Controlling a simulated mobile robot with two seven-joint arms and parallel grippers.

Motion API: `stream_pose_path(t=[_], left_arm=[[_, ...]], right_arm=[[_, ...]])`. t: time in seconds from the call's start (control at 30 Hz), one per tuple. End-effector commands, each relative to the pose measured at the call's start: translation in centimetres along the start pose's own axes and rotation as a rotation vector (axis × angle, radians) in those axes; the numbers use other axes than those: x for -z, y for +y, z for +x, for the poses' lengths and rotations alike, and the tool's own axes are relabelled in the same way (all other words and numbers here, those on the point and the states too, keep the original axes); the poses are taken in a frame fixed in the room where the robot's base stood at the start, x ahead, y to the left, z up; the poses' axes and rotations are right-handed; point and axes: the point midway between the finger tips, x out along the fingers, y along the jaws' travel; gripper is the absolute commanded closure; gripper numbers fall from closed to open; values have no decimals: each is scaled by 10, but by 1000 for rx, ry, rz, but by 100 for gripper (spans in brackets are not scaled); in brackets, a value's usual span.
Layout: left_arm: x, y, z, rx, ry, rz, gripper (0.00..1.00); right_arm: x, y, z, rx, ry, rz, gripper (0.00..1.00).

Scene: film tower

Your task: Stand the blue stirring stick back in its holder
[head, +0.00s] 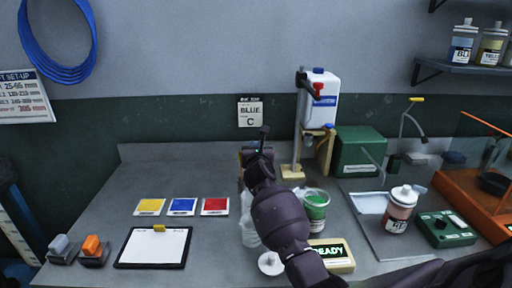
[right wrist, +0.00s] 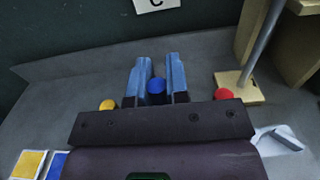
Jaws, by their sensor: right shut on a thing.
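My right gripper (head: 262,138) is over the back middle of the bench. In the right wrist view its two fingers (right wrist: 156,84) are shut on the blue stirring stick, whose round blue end (right wrist: 157,86) shows between them. A yellow ball end (right wrist: 107,105) shows left of the gripper and a red ball end (right wrist: 223,94) right of it. A brown edge (head: 243,153), perhaps the holder, shows behind the gripper in the head view. The rest of it and the blue stick's lower end are hidden, so I cannot tell whether the stick is seated. My left gripper is out of view.
A white jug on a wooden stand (head: 292,172) is close right of the gripper. A green-labelled tin (head: 315,208), a clear bottle (head: 249,232) and a READY box (head: 332,256) stand near my arm. Colour cards (head: 182,207) and a clipboard (head: 154,250) lie left.

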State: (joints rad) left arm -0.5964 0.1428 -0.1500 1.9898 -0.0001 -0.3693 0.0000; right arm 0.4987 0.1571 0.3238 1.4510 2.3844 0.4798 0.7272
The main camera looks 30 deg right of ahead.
Motion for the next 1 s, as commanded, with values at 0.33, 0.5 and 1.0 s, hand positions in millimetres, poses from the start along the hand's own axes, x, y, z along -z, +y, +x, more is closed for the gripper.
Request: stream_pose_path(t=[0.33, 0.5, 1.0], left_arm=[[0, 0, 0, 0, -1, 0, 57], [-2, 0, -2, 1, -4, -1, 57], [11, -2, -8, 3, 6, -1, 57]], right_arm=[[0, 0, 0, 0, 0, 0, 55], [0, 0, 0, 0, 0, 0, 55], [-1, 0, -64, -1, 0, 2, 55]])
